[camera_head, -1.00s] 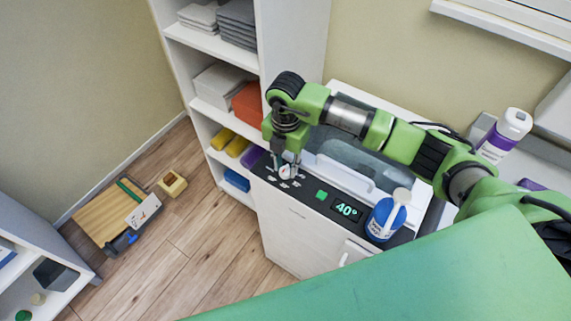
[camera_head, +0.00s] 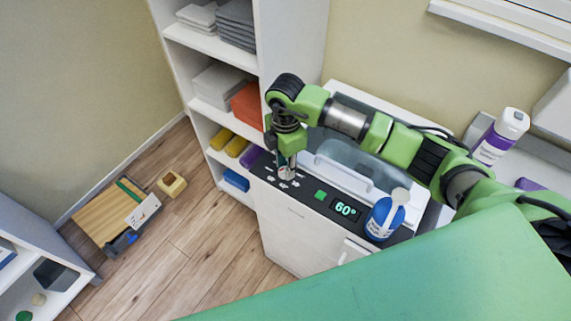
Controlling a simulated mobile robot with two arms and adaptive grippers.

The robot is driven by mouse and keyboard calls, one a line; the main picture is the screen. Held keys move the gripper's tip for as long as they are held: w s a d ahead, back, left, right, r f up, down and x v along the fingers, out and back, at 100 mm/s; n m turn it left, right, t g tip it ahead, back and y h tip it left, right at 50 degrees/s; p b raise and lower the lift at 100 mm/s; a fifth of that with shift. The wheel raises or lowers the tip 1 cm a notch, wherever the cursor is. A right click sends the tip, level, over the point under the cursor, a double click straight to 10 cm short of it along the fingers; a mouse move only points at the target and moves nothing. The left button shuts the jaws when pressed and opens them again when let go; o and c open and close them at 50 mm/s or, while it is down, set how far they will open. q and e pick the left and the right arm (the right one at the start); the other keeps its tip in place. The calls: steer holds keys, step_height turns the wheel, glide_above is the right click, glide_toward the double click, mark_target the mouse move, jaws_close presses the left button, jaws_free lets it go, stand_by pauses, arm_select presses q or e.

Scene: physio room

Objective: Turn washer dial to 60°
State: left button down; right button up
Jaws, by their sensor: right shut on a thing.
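The washer (camera_head: 288,228) is a white cabinet with a dark control panel along its front top edge. A green button (camera_head: 320,195) lies between the dial and the display. My left gripper is not in view.
A white and purple bottle (camera_head: 501,137) is farther right. Shelves (camera_head: 215,133) with towels stand left of the washer. A green surface (camera_head: 400,280) fills the lower right.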

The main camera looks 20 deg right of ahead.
steer(key=shift+w, duration=0.1)
steer(key=o, duration=1.1)
step_height(320, 180, up, 12)
stand_by(0.4)
